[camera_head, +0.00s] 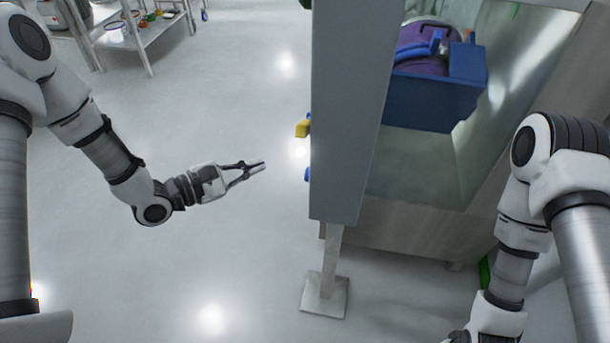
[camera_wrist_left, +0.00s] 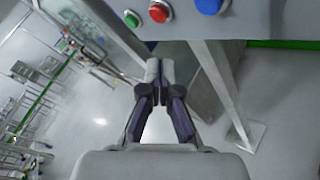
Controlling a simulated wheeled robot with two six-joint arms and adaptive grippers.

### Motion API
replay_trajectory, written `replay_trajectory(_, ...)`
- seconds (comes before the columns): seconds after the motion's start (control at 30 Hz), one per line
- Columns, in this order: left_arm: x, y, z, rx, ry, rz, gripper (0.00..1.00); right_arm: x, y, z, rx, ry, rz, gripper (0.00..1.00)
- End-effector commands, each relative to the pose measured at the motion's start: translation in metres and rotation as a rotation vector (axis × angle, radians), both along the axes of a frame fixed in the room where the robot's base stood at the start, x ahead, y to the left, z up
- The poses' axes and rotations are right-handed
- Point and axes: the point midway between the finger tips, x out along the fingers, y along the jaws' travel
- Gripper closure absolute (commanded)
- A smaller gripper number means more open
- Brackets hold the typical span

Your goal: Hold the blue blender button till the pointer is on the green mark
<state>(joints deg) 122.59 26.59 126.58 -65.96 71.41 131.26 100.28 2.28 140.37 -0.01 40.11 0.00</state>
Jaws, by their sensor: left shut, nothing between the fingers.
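The blue button (camera_head: 307,174) juts from the left side of the grey control panel (camera_head: 345,110), seen edge-on in the head view. In the left wrist view the blue button (camera_wrist_left: 209,5) is at the top edge, partly cut off. My left gripper (camera_head: 264,165) is shut and empty, a short gap to the left of the blue button. Its fingertips (camera_wrist_left: 160,66) sit below the row of buttons in the wrist view, apart from them. The pointer and green mark are not visible.
A red button (camera_wrist_left: 159,11) and a green button (camera_wrist_left: 131,18) sit left of the blue one. A yellow part (camera_head: 302,128) juts from the panel. A post foot (camera_head: 325,296) stands below. A blue box (camera_head: 435,100) is behind the panel. Open floor lies left.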

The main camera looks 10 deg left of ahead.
Motion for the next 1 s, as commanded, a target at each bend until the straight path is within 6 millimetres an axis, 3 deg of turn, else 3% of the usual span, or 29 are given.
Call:
replay_trajectory(0.03,-0.001,-0.008,-0.006,0.003,0.0,-0.005,1.0,0.0,0.0,-0.011,0.0,0.0,0.0,0.6)
replay_trajectory(0.27,-0.002,-0.043,-0.006,0.005,-0.001,-0.005,1.0,0.0,0.0,-0.035,0.0,0.0,0.0,0.6)
replay_trajectory(0.43,-0.002,-0.062,-0.001,0.003,0.001,-0.003,1.0,0.0,0.0,-0.033,0.0,0.0,0.0,0.6)
replay_trajectory(1.0,-0.002,-0.069,0.0,0.001,0.001,0.0,1.0,0.0,0.0,-0.033,0.0,0.0,0.0,0.6)
